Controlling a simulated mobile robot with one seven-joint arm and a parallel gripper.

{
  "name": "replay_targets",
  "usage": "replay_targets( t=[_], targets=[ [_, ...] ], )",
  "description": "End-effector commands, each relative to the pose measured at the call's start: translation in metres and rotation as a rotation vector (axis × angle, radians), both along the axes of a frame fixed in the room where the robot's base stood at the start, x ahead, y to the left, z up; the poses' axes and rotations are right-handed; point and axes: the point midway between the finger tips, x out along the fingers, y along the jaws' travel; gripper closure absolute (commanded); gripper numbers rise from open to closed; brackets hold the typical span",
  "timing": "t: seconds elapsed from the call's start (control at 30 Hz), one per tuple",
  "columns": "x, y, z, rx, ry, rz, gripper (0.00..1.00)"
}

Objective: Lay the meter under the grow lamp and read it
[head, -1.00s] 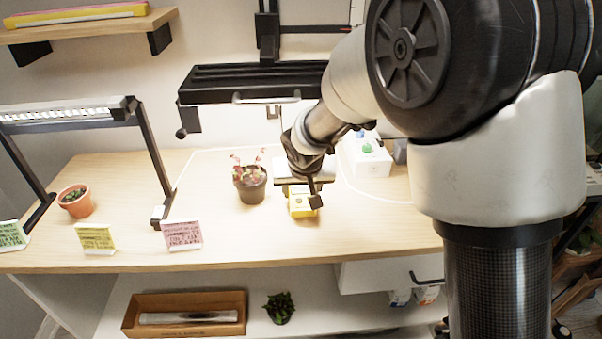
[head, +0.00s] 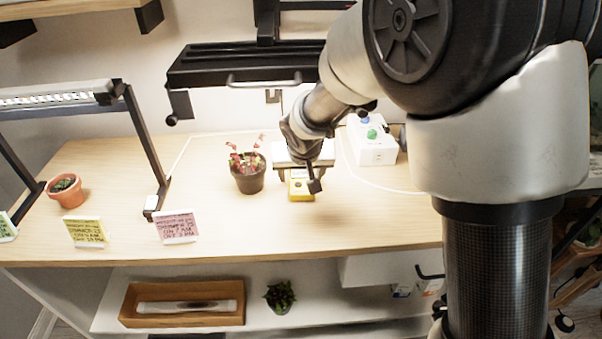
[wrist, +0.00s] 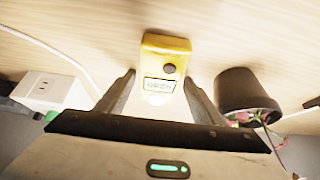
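The yellow meter (head: 301,188) lies on the wooden bench, right of a dark potted plant. In the wrist view the meter (wrist: 166,62) shows a small display and a dark round knob. My gripper (wrist: 160,76) is open, with one finger on each side of the meter's near end. I see no clear contact with it. In the head view my gripper (head: 306,176) is low over the meter and partly hides it. A lit lamp bar (head: 50,98) stands on a black frame at left. A black, apparently unlit fixture (head: 245,76) with a handle hangs behind the meter.
The dark pot (head: 248,180) stands close left of the meter. A white box (head: 372,150) with green and blue knobs stands behind right, with a white cable on the bench. A terracotta pot (head: 66,191) and cards (head: 177,227) are at left. The bench front centre is clear.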

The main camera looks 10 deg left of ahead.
Motion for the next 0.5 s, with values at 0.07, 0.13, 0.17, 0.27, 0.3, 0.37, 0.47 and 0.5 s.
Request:
replay_targets(
  t=[0.07, 0.13, 0.17, 0.27, 0.3, 0.37, 0.47, 0.5],
  targets=[
    [0.0, 0.0, 0.0, 0.0, 0.0, 0.0, 0.33],
    [0.0, 0.0, 0.0, 0.0, 0.0, 0.0, 0.33],
    [0.0, 0.0, 0.0, 0.0, 0.0, 0.0, 0.33],
    [0.0, 0.0, 0.0, 0.0, 0.0, 0.0, 0.33],
    [0.0, 0.0, 0.001, 0.0, 0.0, 0.0, 0.33],
    [0.0, 0.0, 0.004, 0.0, 0.0, 0.0, 0.33],
    [-0.003, -0.001, 0.013, 0.001, -0.002, 0.0, 0.33],
    [-0.007, -0.002, 0.019, 0.002, -0.003, 0.0, 0.33]
  ],
)
